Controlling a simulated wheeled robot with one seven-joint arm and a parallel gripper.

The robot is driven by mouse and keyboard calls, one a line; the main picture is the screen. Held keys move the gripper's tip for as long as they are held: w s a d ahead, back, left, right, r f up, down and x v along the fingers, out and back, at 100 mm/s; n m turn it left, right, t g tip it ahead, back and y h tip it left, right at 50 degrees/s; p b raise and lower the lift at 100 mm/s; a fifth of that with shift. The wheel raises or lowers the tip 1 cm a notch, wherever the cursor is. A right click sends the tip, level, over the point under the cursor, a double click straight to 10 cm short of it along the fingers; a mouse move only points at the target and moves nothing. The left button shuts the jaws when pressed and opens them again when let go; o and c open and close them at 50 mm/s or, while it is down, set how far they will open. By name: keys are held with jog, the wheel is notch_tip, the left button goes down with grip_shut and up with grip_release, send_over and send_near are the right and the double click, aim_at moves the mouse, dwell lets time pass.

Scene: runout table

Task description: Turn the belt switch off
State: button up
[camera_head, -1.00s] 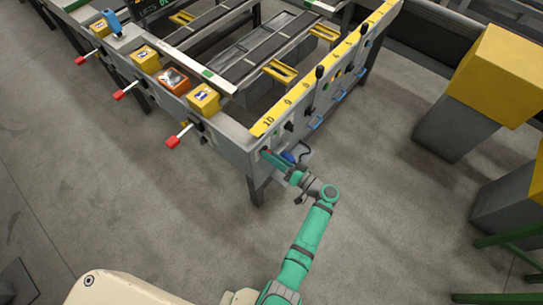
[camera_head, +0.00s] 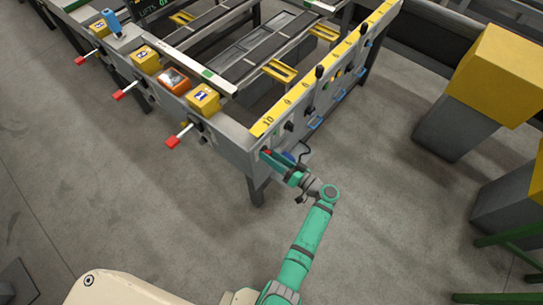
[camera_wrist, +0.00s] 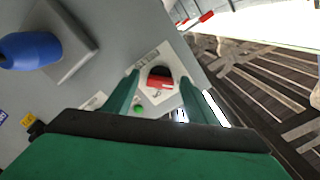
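The belt switch (camera_wrist: 160,82) is a red and black rocker on a white plate with small markings, set in the grey panel of the runout table (camera_head: 235,140). A small green light (camera_wrist: 138,108) shows beside it. In the wrist view my gripper (camera_wrist: 160,77) is open, one green finger on either side of the switch. I cannot tell whether the fingertips touch the plate. In the head view my gripper (camera_head: 270,158) is at the table's near corner and mostly covers the switch; a bit of red shows there.
A blue knob (camera_wrist: 30,50) on a grey block sits left of the switch in the wrist view. Red-tipped levers (camera_head: 172,141) stick out of the table's left side. Yellow-topped grey bins (camera_head: 460,125) stand to the right. The floor around my arm is clear.

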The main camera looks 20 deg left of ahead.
jog(key=v, duration=1)
jog(key=shift+d, duration=0.4)
jog(key=shift+s, duration=0.15)
